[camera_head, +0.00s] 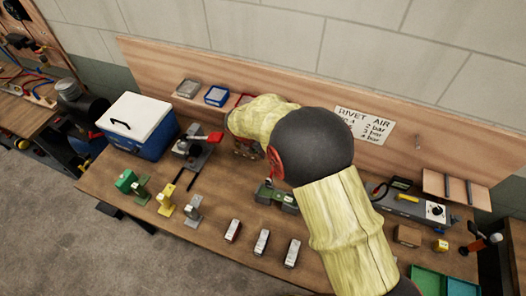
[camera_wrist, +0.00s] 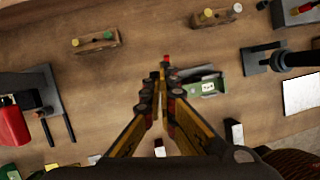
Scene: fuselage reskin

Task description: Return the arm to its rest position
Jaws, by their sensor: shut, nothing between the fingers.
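My arm (camera_head: 345,215) reaches over the workbench from the lower right of the head view, in a pale yellow sleeve with a dark round elbow. A green device with a pale label (camera_wrist: 207,87) lies just right of the fingertips in the wrist view. I cannot tell the height of the fingertips above the bench.
The wooden bench (camera_head: 185,235) carries a blue cooler (camera_head: 140,130) with a white lid, a row of coloured clamps (camera_head: 165,198), several small blocks (camera_head: 262,242), and a grey instrument (camera_head: 415,208) at the right. The RIVET AIR sign (camera_head: 364,126) is on the backboard. Bare wood lies between items.

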